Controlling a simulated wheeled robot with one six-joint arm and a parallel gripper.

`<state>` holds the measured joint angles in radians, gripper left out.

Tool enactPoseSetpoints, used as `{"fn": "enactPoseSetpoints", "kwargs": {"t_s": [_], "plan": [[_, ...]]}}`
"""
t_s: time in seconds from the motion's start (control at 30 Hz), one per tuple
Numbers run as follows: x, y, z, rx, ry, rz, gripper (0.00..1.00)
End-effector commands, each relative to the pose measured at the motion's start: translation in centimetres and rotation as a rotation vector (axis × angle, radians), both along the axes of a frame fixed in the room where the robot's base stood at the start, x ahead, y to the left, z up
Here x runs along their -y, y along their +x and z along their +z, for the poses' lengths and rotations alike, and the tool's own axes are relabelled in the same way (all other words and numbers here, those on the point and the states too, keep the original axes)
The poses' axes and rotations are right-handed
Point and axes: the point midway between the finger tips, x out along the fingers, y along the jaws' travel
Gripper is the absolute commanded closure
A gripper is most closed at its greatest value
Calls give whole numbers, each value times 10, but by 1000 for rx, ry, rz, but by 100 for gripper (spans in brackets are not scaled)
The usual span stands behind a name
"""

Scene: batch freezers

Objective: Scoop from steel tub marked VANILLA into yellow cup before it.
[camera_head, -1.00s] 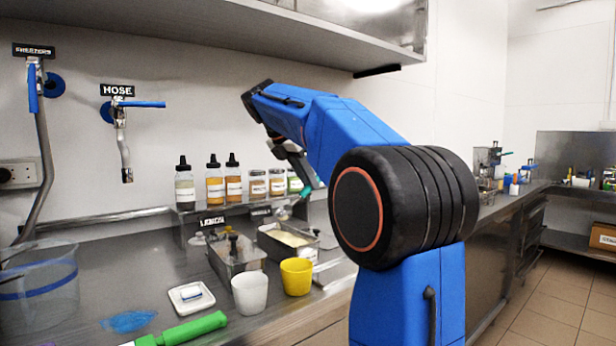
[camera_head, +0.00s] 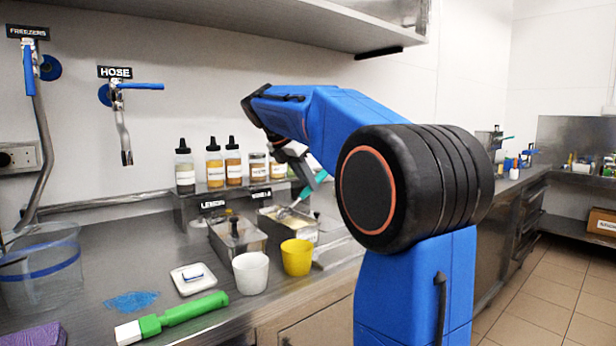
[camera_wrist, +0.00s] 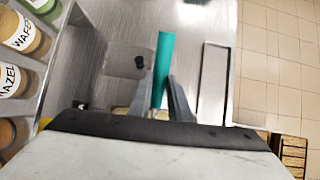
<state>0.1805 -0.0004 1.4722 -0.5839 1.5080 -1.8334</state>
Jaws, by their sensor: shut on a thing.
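My gripper (camera_head: 304,168) is shut on the teal handle of a scoop (camera_head: 313,188). The handle also shows between the fingers in the wrist view (camera_wrist: 160,70). The scoop tilts, its grey lower end reaching down to the left over the steel tub (camera_head: 272,231) with pale cream contents. I cannot tell how deep the end sits. The label behind this tub (camera_head: 261,196) is partly readable, ending like VANILLA. The yellow cup (camera_head: 297,258) stands upright in front of the tub, below my gripper; its inside is mostly hidden.
A LEMON-labelled steel tub (camera_head: 225,240) and a white cup (camera_head: 250,273) stand to the left. Bottles and jars (camera_head: 214,165) line the back shelf.

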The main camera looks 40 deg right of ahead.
Motion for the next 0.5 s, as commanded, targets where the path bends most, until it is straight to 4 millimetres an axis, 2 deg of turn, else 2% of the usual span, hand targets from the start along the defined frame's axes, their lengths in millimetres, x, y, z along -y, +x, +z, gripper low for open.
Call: {"fn": "enactPoseSetpoints", "kwargs": {"t_s": [0.13, 0.27, 0.5], "plan": [[0, 0, -8, 0, 0, 0, 100], [-7, -1, -8, 1, 0, 1, 100], [4, 0, -13, -5, 104, -3, 100]]}}
